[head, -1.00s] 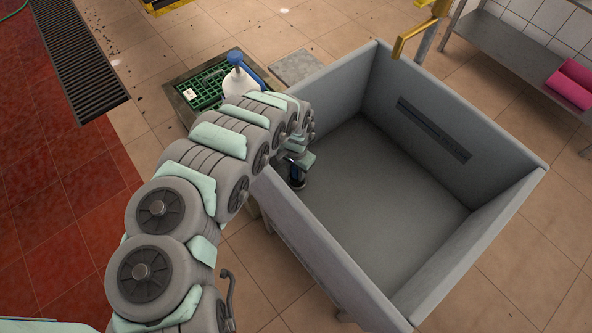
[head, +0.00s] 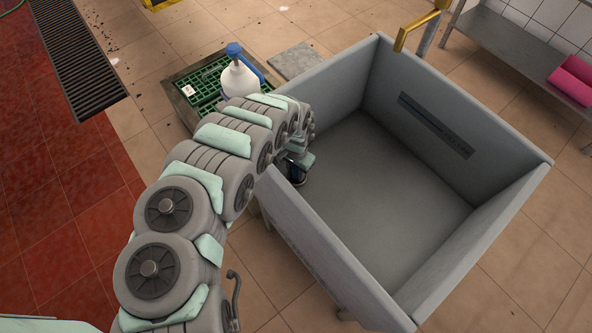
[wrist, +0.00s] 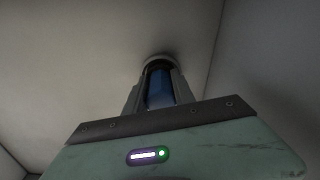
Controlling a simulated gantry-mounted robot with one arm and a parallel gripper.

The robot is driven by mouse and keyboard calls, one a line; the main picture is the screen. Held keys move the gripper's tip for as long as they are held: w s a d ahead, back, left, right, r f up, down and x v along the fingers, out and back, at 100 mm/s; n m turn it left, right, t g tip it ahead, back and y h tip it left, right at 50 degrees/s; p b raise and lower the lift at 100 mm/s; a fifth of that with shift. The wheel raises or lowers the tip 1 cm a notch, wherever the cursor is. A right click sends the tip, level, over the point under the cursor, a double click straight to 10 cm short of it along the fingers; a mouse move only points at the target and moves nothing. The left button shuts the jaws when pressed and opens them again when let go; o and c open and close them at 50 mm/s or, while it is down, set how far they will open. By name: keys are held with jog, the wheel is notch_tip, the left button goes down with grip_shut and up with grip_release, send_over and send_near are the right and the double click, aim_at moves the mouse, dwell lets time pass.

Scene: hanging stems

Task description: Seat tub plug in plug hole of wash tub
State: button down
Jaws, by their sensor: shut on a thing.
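The wash tub (head: 400,205) is a large grey open box at the right of the head view. My gripper (head: 297,172) is down inside it, low by the left wall, partly hidden by my arm. In the wrist view my gripper (wrist: 158,75) is shut on a blue upright piece, which I take to be the tub plug (wrist: 160,90). A pale round rim shows at the fingertips, close to the tub's grey surface. The plug's lower end is hidden, and I cannot tell whether it touches the floor. The plug hole is not visible.
A white and blue spray bottle (head: 239,78) stands on a green grate (head: 205,90) behind my arm. A brass-coloured tap (head: 415,30) stands at the tub's back edge. A metal shelf (head: 520,45) holds a pink container (head: 572,80). The tub's floor is clear to the right.

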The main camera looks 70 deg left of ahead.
jog(key=shift+f, duration=0.3)
dwell(0.5)
jog(key=c, duration=1)
grip_release()
jog(key=shift+o, duration=0.2)
jog(key=shift+r, duration=0.1)
notch_tip(320, 180, up, 11)
jog(key=p, duration=0.4)
